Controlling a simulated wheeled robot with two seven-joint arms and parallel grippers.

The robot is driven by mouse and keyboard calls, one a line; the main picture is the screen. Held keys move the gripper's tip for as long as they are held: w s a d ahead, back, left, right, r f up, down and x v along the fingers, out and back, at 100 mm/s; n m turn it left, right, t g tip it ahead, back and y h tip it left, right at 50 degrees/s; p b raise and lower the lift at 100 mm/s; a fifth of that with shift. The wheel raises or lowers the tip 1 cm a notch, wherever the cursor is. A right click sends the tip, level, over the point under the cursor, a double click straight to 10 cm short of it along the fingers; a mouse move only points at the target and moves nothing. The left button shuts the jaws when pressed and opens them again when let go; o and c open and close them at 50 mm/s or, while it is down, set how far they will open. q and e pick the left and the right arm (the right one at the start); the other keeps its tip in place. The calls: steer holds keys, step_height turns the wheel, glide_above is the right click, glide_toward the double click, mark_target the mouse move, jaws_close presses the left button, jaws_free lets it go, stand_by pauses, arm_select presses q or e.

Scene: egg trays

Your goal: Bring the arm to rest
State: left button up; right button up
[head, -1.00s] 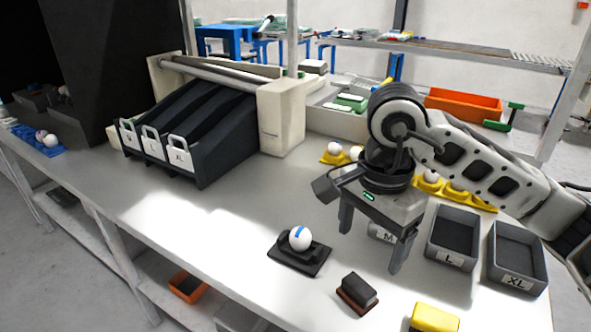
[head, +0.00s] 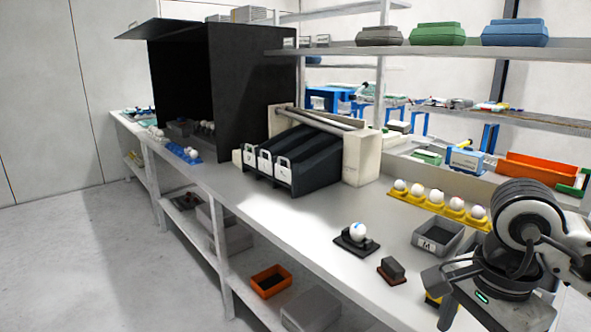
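My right arm comes in at the lower right of the head view. Its gripper (head: 478,325) hangs over the front right of the bench, pointing down. One finger shows at the picture's bottom edge; the other is cut off or hidden, so its opening cannot be judged. A white egg with a blue mark (head: 357,231) sits on a small black stand (head: 352,246) to the left of the gripper, apart from it. My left gripper is not in view.
A dark stamp-like block (head: 392,269) lies near the stand. A grey bin marked M (head: 427,246) and a yellow tray of eggs (head: 404,196) are behind. The three-lane black chute (head: 300,160) stands mid-bench, with a black booth (head: 225,100) further left. The bench between chute and stand is clear.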

steer(key=s+a+f+m+g+y, duration=0.1)
steer(key=s+a+g+y, duration=0.15)
steer(key=a+y, duration=0.4)
steer(key=s+a+f+m+g+y, duration=0.1)
steer(key=s+a+g+y, duration=0.15)
steer(key=a, duration=0.75)
steer(key=w+a+r+m+t+y, duration=0.2)
steer(key=a+r+m+t+y, duration=0.4)
steer(key=m+y, duration=0.7)
steer(key=w+d+f+m+t+h, duration=0.2)
steer(key=d+f+m+t+h, duration=0.15)
steer(key=m+t, duration=0.4)
steer(key=w+d+f+m+t+h, duration=0.3)
steer(key=m+t+h, duration=0.15)
steer(key=m, duration=0.65)
steer(key=w+d+f+m+t+h, duration=0.25)
steer(key=f+m+t+h, duration=0.2)
steer(key=m, duration=0.55)
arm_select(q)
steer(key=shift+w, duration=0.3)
arm_select(e)
steer(key=s+d+f+m+g+h, duration=0.2)
steer(key=s+f+m, duration=0.3)
steer(key=f, duration=0.4)
steer(key=s+d+f+m+g+h, duration=0.3)
steer(key=s+f+m+g+h, duration=0.1)
steer(key=f, duration=0.6)
steer(key=shift+s+m+g+h, duration=0.35)
steer(key=shift+s+m+g, duration=0.3)
steer(key=shift+s+m, duration=0.55)
